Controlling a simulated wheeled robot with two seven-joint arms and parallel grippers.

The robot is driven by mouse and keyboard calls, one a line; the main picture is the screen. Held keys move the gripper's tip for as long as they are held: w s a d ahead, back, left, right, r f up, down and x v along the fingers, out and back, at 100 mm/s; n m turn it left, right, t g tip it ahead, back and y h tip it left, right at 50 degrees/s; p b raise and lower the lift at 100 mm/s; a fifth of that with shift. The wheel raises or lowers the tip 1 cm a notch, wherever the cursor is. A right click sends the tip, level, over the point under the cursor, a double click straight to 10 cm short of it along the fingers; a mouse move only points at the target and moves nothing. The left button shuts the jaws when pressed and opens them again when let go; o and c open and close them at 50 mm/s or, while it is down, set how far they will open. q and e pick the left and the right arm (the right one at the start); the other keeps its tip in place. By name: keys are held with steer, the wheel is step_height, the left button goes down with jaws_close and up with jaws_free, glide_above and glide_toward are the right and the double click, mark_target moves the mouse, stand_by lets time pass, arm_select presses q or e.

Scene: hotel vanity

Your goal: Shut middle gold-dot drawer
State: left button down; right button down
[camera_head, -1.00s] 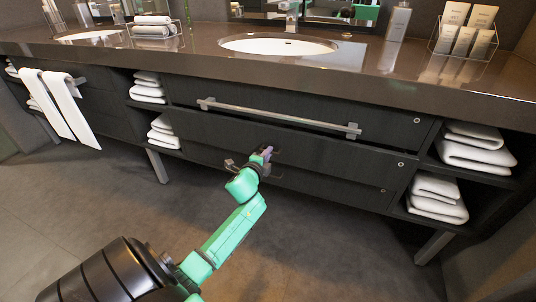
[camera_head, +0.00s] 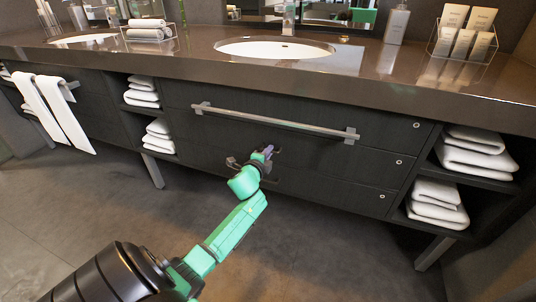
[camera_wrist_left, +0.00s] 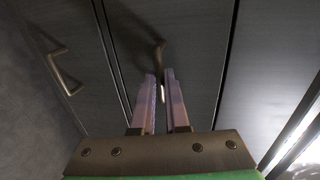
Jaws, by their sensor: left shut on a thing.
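The middle drawer (camera_head: 330,157) is a dark wood front with a small round dot (camera_head: 398,162) at its right end. Its front looks level with the drawers above and below, with only thin seams showing. My left gripper (camera_head: 268,151) is at this front, its pinkish fingers (camera_wrist_left: 162,90) shut on the drawer's small bronze handle (camera_wrist_left: 160,57). The fingers hide part of the handle. My right gripper is not in view.
The top drawer (camera_head: 300,108) has a long bar handle (camera_head: 270,121). The bottom drawer (camera_head: 330,188) has its own handle (camera_wrist_left: 65,72). Shelves of folded towels (camera_head: 475,155) flank the drawers. The counter (camera_head: 180,60) overhangs above; the floor in front is clear.

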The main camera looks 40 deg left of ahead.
arm_select(q)
steer(key=c, duration=1.1)
jaws_free()
steer(key=shift+o, duration=0.8)
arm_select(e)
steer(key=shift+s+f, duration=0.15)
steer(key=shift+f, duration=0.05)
arm_select(q)
steer(key=p+v, duration=0.3)
steer(key=v, duration=1.1)
steer(key=shift+s+d+r+p, duration=0.15)
steer(key=shift+s+p, duration=0.1)
steer(key=shift+p, duration=0.05)
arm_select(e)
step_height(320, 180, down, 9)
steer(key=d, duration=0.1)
